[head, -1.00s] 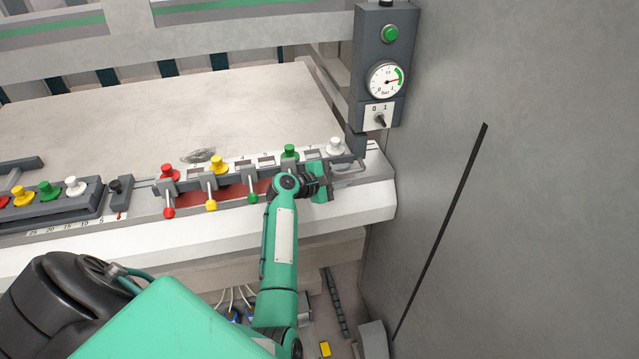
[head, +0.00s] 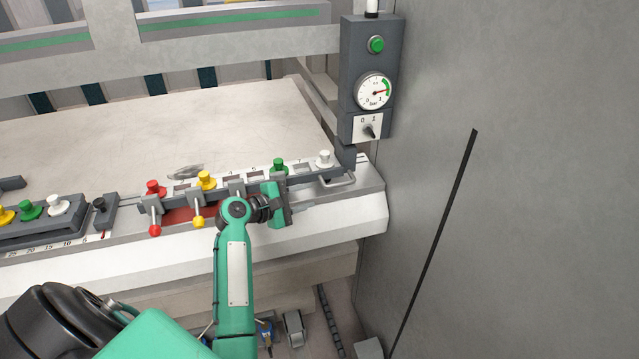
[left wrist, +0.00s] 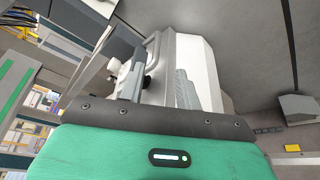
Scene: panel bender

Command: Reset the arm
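My left arm reaches up from the bottom in the head view. Its green and black left gripper (head: 284,206) is at the front edge of the rail (head: 312,181), below the green peg (head: 280,166). In the left wrist view my gripper's green housing fills the bottom, with the pale bench front (left wrist: 203,72) beyond. A red-knobbed lever (head: 155,230) and a yellow-knobbed lever (head: 198,221) hang from the rail to the left. My right gripper is not in view.
A red peg (head: 153,187), a yellow peg (head: 205,179) and a white peg (head: 324,158) stand along the rail. A grey control box (head: 370,60) with a gauge (head: 374,91) rises at the right. A grey wall (head: 530,200) bounds the right side. The bench top (head: 150,130) is largely clear.

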